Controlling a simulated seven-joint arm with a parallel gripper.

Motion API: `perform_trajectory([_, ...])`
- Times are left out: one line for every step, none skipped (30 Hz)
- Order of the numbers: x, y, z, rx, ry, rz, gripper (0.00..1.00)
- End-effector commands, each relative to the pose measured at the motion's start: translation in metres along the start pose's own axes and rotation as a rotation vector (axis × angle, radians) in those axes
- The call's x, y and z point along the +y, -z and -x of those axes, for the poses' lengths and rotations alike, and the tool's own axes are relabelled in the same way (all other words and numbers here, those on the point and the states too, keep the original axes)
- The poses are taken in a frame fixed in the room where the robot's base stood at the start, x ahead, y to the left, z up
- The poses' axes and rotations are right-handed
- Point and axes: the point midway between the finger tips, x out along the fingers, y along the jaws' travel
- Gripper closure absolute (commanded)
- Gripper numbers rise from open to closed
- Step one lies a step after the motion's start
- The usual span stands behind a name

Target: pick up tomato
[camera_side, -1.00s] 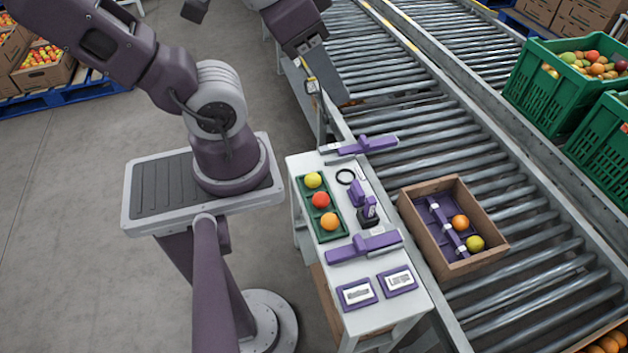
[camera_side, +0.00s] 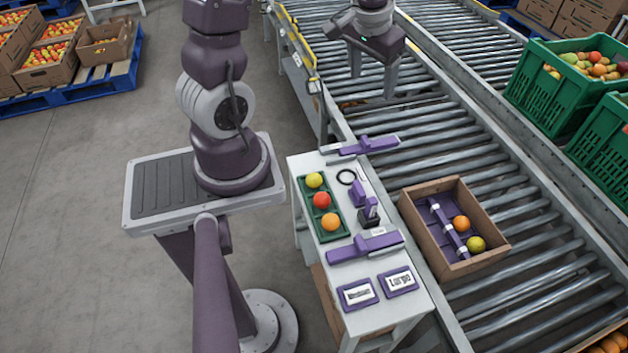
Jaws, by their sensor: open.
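A green tray (camera_side: 339,237) on the white stand holds three tomatoes in a row: yellow (camera_side: 314,180) at the far end, red (camera_side: 321,200) in the middle and orange (camera_side: 330,222) at the near end. A cardboard box (camera_side: 484,258) on the rollers holds an orange tomato (camera_side: 461,223) and a yellow-green tomato (camera_side: 476,244) beside a purple and white divider (camera_side: 447,228). My gripper (camera_side: 373,78) is open and empty, fingers pointing down, high over the conveyor and beyond the stand. It is well apart from all the tomatoes.
Green crates of produce (camera_side: 545,92) stand at the right. The roller conveyor (camera_side: 440,130) beyond the box is clear.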

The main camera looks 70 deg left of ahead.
Motion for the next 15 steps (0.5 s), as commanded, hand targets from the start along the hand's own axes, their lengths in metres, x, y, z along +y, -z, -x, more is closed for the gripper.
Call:
perform_trajectory([-0.021,0.0,-0.043,-0.057,0.015,0.052,0.29])
perform_trajectory([-0.033,-0.001,-0.068,-0.078,0.02,0.081,0.29])
perform_trajectory([-0.049,-0.006,-0.101,-0.109,0.025,0.118,0.29])
perform_trajectory([-0.06,-0.013,-0.126,-0.131,0.025,0.147,0.29])
perform_trajectory([-0.07,-0.022,-0.15,-0.152,0.024,0.174,0.29])
perform_trajectory([-0.082,-0.036,-0.181,-0.179,0.02,0.211,0.29])
perform_trajectory([-0.089,-0.048,-0.202,-0.196,0.016,0.235,0.29])
perform_trajectory([-0.095,-0.06,-0.22,-0.211,0.01,0.259,0.29])
perform_trajectory([-0.1,-0.076,-0.242,-0.229,0.002,0.289,0.29])
perform_trajectory([-0.102,-0.088,-0.256,-0.241,-0.005,0.307,0.29])
perform_trajectory([-0.104,-0.098,-0.267,-0.249,-0.011,0.323,0.29])
perform_trajectory([-0.105,-0.109,-0.279,-0.258,-0.018,0.34,0.29])
perform_trajectory([-0.105,-0.116,-0.286,-0.265,-0.022,0.351,0.29])
perform_trajectory([-0.105,-0.121,-0.291,-0.267,-0.026,0.358,0.29])
perform_trajectory([-0.105,-0.126,-0.296,-0.27,-0.029,0.364,0.29])
